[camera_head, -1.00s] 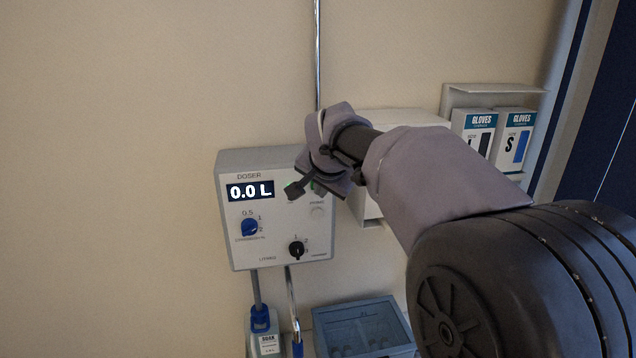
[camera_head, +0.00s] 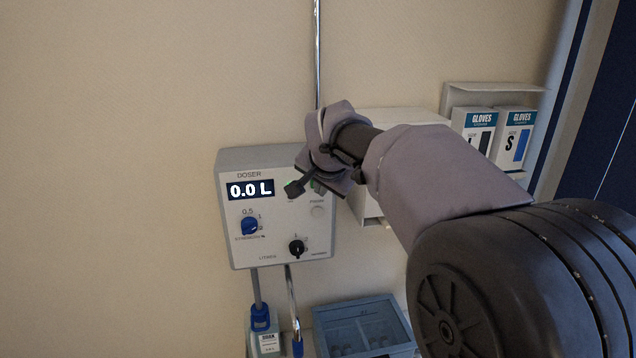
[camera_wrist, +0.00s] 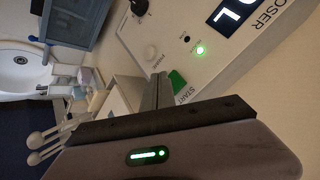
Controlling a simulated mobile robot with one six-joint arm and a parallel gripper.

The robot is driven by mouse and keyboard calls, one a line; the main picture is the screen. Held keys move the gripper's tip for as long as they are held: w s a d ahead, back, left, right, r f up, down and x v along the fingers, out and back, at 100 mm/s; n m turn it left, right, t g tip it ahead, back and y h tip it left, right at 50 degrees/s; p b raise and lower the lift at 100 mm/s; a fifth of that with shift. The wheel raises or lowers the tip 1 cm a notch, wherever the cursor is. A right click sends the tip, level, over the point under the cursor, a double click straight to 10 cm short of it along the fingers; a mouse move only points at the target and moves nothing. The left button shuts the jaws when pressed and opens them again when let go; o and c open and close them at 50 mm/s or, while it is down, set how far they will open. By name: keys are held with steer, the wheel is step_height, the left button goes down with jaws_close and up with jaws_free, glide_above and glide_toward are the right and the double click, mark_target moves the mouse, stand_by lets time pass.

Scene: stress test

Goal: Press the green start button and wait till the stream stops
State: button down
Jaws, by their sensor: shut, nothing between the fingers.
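The doser (camera_head: 228,215) is a grey box on the wall, and its display (camera_head: 250,190) reads 0.0 L. The green start button (camera_wrist: 177,80) shows in the wrist view beside the START label. My gripper (camera_wrist: 158,77) is shut and empty, its tips right beside the green button; I cannot tell whether they touch it. A small green light (camera_wrist: 200,50) glows on the panel. In the head view my gripper (camera_head: 295,188) covers part of the panel's upper right and mostly hides the button. No stream is visible in these frames.
A blue dial (camera_head: 249,226) and a black dial (camera_head: 296,248) sit lower on the panel. Glove boxes (camera_head: 517,122) stand on a shelf to the right. The wall at left is clear.

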steer(key=shift+w, duration=0.1)
stand_by(0.7)
steer(key=shift+w, duration=0.4)
steer(key=shift+w+a+p, duration=0.15)
steer(key=shift+w+p, duration=0.2)
steer(key=shift+p, duration=0.05)
stand_by(0.6)
stand_by(0.3)
steer(key=shift+s+b, duration=0.8)
